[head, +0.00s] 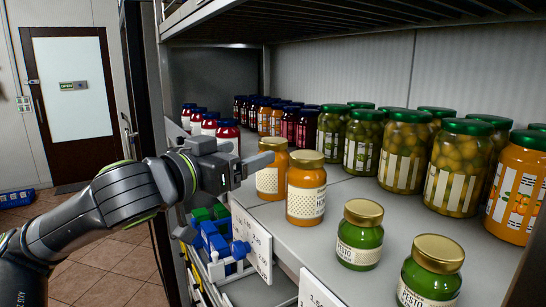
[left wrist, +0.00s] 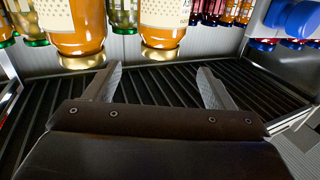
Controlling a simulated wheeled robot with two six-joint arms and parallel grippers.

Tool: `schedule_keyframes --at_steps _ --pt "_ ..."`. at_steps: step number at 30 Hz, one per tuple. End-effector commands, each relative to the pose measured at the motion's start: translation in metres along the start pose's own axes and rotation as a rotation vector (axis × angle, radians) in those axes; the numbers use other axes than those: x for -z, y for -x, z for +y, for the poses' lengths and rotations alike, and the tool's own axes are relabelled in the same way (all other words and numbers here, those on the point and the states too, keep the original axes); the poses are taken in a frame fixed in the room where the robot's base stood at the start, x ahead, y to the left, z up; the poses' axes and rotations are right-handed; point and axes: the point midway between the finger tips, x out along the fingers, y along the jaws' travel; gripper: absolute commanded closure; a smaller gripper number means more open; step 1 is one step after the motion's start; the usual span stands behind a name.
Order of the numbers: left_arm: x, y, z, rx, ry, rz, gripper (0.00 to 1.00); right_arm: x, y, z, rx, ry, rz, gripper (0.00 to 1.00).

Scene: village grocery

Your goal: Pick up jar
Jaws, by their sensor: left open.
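The task does not say which jar. Two orange jars with gold lids stand near the shelf's front edge, a nearer one (head: 306,198) and one behind it (head: 270,182). Two green pesto jars with gold lids, one (head: 359,243) and a nearer one (head: 430,280), stand to their right. My left gripper (head: 252,160) is open and empty beside the farther orange jar, about lid height. The left wrist view is upside down. There, one orange jar (left wrist: 163,22) lies ahead between my open fingertips (left wrist: 160,74), apart from them. Another (left wrist: 72,25) is to its left. My right gripper is out of view.
Taller green-lidded jars (head: 402,155) fill the row behind, and red jars (head: 228,136) stand at the left. An upper shelf (head: 340,18) hangs overhead. Price tags (head: 251,243) line the front edge. A blue and green object (head: 218,240) sits below my left gripper.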

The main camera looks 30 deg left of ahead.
Motion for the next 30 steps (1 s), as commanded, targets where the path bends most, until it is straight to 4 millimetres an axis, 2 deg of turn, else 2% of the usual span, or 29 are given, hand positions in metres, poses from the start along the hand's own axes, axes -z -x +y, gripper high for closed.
schedule_keyframes --at_steps 1,11,30 --pt "0.005 -0.002 0.0 -0.003 0.004 -0.004 0.23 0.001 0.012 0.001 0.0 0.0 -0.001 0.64" --pt "0.004 -0.012 0.0 0.004 0.008 -0.003 0.23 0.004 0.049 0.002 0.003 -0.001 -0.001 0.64" --pt "0.0 -0.059 -0.001 0.007 0.005 0.001 0.23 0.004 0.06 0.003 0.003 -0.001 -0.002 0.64"
